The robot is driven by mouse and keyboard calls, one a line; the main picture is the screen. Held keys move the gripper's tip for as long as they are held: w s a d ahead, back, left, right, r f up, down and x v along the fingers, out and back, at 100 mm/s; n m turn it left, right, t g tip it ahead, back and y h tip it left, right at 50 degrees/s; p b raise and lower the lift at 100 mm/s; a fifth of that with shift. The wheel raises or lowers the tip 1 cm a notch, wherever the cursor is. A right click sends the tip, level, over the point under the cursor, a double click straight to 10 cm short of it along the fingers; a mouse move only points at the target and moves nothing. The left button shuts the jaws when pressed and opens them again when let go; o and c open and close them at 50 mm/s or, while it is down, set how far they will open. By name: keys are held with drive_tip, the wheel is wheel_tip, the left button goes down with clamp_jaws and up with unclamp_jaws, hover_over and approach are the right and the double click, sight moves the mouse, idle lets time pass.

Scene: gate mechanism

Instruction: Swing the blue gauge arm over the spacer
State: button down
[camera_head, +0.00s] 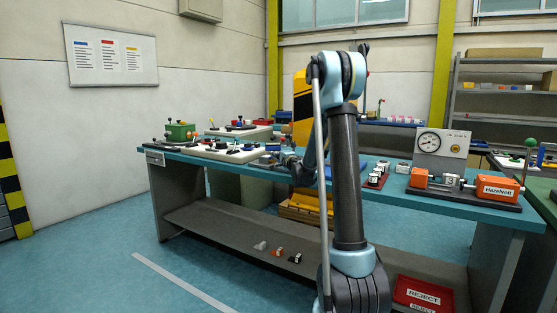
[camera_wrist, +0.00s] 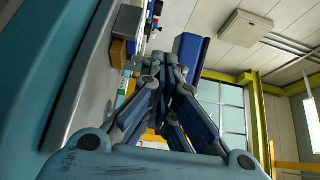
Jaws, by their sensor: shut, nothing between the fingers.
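My gripper (camera_wrist: 172,72) is shut and empty in the wrist view, its fingers together. A blue bar-shaped piece (camera_wrist: 189,50), which may be the blue gauge arm, shows just beyond the fingertips; I cannot tell whether they touch. In the head view my gripper (camera_head: 266,162) is small, low over the bench, beside the right end of a white board (camera_head: 230,156) with several dark and coloured parts. A small blue piece (camera_head: 272,147) shows just behind it. I cannot make out the spacer; my arm and gripper hide part of this area.
The teal workbench (camera_head: 400,205) runs across the view. A gauge unit with orange blocks (camera_head: 465,188) stands at its right, with several small cylinders (camera_head: 378,173) left of it. A green block (camera_head: 180,131) stands at the far left end. A red reject bin (camera_head: 415,294) is below.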

drive_tip(key=w+a, duration=0.4)
drive_tip(key=w, duration=0.1)
drive_tip(key=shift+a, duration=0.15)
drive_tip(key=shift+x, duration=1.05)
drive_tip(key=shift+a, duration=0.1)
drive_tip(key=shift+s, duration=0.15)
drive_tip(key=shift+s+d, duration=0.2)
drive_tip(key=shift+s, duration=0.05)
drive_tip(key=v, duration=0.4)
drive_tip(key=shift+s+a, duration=0.15)
drive_tip(key=shift+a, duration=0.15)
drive_tip(key=s+a, duration=0.4)
drive_tip(key=s, duration=0.4)
drive_tip(key=shift+s, duration=0.1)
